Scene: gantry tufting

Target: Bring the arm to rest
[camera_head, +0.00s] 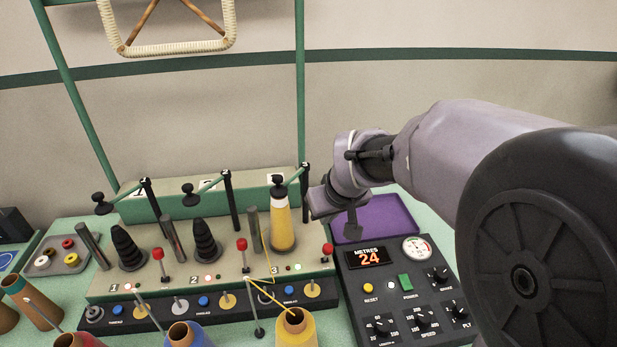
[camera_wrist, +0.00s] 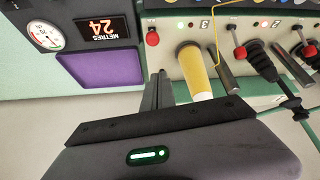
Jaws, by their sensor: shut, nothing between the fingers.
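My gripper (camera_head: 352,228) hangs from my arm over the front of the purple tray, above the black METRES panel, in the head view. Its fingers are shut and empty. In the wrist view my gripper (camera_wrist: 159,88) shows as dark narrow fingers close together, beside the yellow cone in the picture. My arm comes in from the right side of the head view and is bent at the wrist. The contact between fingers and tray cannot be told.
A purple tray (camera_head: 376,215) lies behind the METRES panel (camera_head: 408,285), which reads 24. To the left is a green-backed machine with red-knobbed levers and a yellow cone (camera_head: 281,225) at station 3. Several thread spools, including a yellow one (camera_head: 295,330), stand in front. A green frame rises behind.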

